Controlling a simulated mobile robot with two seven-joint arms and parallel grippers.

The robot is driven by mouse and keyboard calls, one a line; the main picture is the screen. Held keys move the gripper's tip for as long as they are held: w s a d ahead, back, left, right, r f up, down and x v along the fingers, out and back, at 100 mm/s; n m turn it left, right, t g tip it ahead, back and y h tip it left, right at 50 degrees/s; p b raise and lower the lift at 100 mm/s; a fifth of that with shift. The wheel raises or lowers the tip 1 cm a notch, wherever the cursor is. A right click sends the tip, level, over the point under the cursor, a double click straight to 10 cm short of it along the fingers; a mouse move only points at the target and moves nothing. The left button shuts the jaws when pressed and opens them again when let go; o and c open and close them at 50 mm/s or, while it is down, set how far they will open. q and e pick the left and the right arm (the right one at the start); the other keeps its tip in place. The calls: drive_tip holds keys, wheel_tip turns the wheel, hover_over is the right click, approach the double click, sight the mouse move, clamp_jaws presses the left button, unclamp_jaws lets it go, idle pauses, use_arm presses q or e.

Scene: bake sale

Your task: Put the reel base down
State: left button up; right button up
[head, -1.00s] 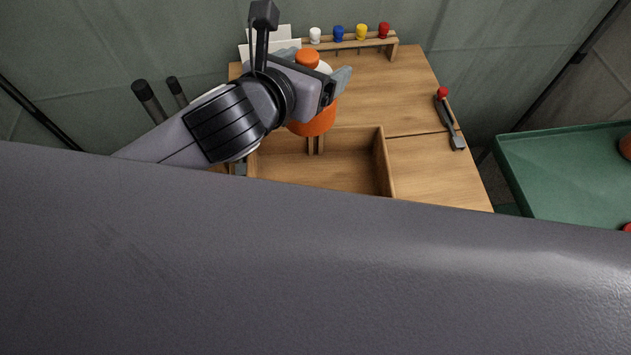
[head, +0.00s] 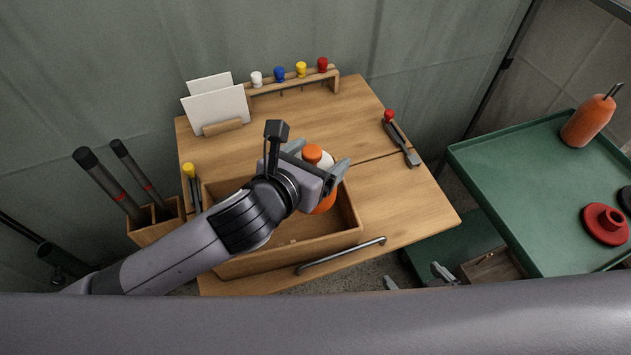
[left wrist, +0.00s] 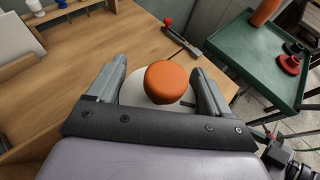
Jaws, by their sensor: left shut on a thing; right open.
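My left gripper (head: 316,158) is shut on the reel base (head: 325,203), a round piece with an orange knob on top, a white band and an orange lower part. It is held upright over the right part of the open wooden compartment (head: 290,259) in the desk. The left wrist view shows its orange knob (left wrist: 166,82) and white top between the two fingers (left wrist: 160,85). Its underside is hidden, so I cannot tell whether it touches anything. My right gripper (head: 418,278) is open and empty low in the head view, its two grey fingertips apart.
A rack (head: 334,85) of coloured-handled tools and white cards (head: 218,108) stand at the desk's back. A red-knobbed tool (head: 403,145) lies at right. A green table (head: 500,172) holds an orange bottle (head: 588,122) and a red flanged piece (head: 604,226).

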use_arm(q)
drive_tip(key=shift+f+b, duration=0.45)
drive_tip(key=shift+f, duration=2.6)
drive_tip(key=shift+f, duration=0.6)
drive_tip(key=o, duration=1.4)
drive_tip(key=shift+f, duration=0.1)
drive_tip(key=shift+o, duration=0.2)
drive_tip(key=shift+r, duration=0.35)
drive_tip(key=v, duration=1.2)
drive_tip(key=shift+r+p, duration=0.35)
drive_tip(key=shift+p, duration=0.1)
